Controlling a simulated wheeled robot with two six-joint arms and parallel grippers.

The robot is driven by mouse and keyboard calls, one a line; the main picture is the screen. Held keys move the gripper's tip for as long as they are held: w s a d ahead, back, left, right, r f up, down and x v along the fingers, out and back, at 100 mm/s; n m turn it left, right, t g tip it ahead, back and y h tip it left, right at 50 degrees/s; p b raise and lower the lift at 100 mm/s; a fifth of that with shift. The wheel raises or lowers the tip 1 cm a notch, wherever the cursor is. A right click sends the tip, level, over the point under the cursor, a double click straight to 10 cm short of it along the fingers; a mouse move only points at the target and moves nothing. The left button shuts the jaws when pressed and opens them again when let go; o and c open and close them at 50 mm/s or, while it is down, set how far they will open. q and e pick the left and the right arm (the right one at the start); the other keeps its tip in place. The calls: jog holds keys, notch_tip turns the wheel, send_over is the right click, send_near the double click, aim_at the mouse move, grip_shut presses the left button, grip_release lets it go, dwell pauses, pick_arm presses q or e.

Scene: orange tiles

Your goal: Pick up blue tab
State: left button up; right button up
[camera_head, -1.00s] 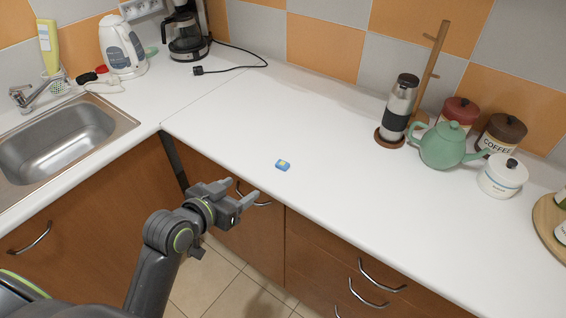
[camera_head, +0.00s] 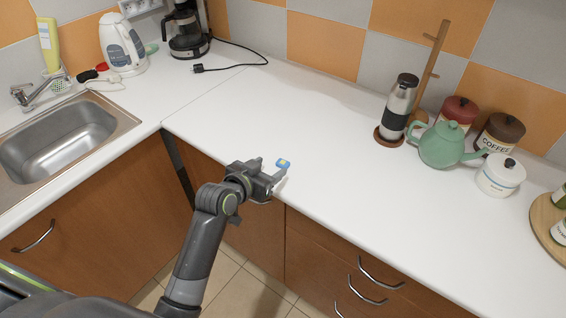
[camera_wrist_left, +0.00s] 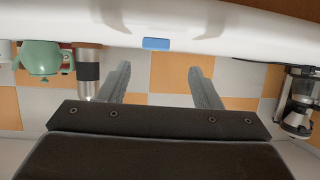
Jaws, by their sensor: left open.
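In the left wrist view, which is upside down, the blue tab (camera_wrist_left: 156,43) lies beyond the fingertips, roughly midway between the two fingers of my left gripper (camera_wrist_left: 160,72). The gripper is open and empty. My right gripper is not in view.
A sink (camera_head: 60,140), kettle (camera_head: 122,46) and coffee maker (camera_head: 187,30) are at the left. The counter around the tab is clear.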

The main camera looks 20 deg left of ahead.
aim_at(283, 162)
pick_arm(q)
jog(key=shift+s+d+f+p+x, duration=0.1)
jog(key=shift+p+x, duration=0.1)
jog(key=shift+x, duration=0.7)
jog(key=shift+s+d+f+p+x, duration=0.1)
jog(key=shift+p+x, duration=0.1)
jog(key=shift+x, duration=0.65)
jog(key=shift+d+f+p+x, duration=0.1)
jog(key=shift+d+p+x, duration=0.1)
jog(key=shift+x, duration=0.7)
jog(key=shift+r, duration=0.1)
jog(key=c, duration=1.1)
